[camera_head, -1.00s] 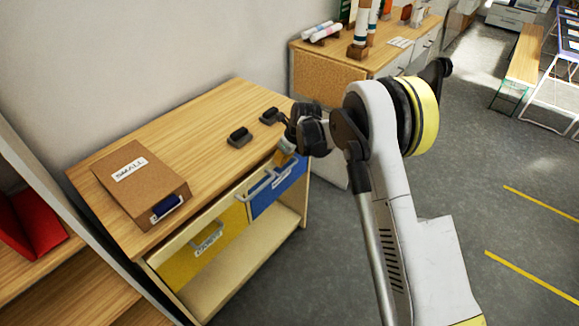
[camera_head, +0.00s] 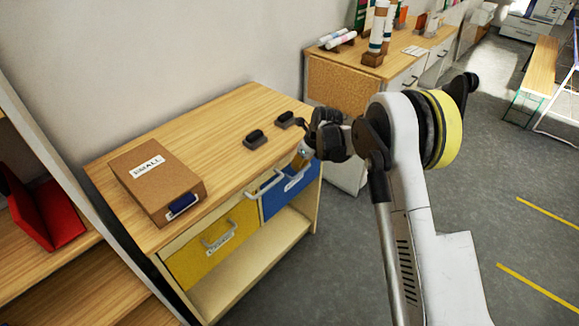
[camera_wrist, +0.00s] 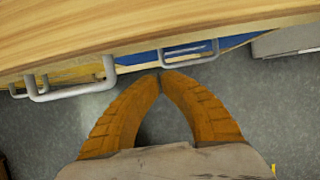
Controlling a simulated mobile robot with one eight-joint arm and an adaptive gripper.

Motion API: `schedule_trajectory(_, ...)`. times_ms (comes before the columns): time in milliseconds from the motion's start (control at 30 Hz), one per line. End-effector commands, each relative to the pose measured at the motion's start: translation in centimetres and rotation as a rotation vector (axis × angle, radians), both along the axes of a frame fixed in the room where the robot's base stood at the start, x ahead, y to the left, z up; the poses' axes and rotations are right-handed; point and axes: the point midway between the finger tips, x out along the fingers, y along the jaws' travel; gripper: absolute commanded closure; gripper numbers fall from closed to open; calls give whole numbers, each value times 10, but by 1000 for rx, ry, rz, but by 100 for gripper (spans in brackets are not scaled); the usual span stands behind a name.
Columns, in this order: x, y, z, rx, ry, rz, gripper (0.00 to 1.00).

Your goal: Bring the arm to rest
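My gripper (camera_wrist: 160,78) shows in the wrist view as two orange ribbed fingers with their tips together and nothing between them. In the head view my gripper (camera_head: 299,160) is partly hidden by the dark wrist joint and points down just in front of the wooden cabinet (camera_head: 215,112), near the blue drawer (camera_head: 285,195). My arm is folded, with its elbow raised at the right. In the wrist view, the drawer handles (camera_wrist: 70,92) and the edge of the cabinet top lie beyond the fingertips.
A cardboard box (camera_head: 155,180) labelled SMALL and two small black items (camera_head: 256,138) sit on the cabinet top. A yellow drawer (camera_head: 210,250) is beside the blue one. A red object (camera_head: 45,215) is on the left shelf. A second cabinet (camera_head: 345,90) stands behind. Floor (camera_head: 500,200) at right is open.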

Motion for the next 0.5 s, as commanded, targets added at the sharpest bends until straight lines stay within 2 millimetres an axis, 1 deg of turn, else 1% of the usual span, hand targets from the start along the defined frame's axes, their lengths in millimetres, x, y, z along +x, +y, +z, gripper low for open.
schedule_trajectory(33,-3,-7,11,0,0,-1,100)
schedule_trajectory(100,-8,-11,31,1,1,0,100)
schedule_trajectory(200,-13,-17,53,1,1,-1,100)
schedule_trajectory(300,-18,-23,71,1,1,-1,100)
schedule_trajectory(400,-22,-27,84,1,1,-1,100)
schedule_trajectory(500,-24,-30,90,1,1,0,100)
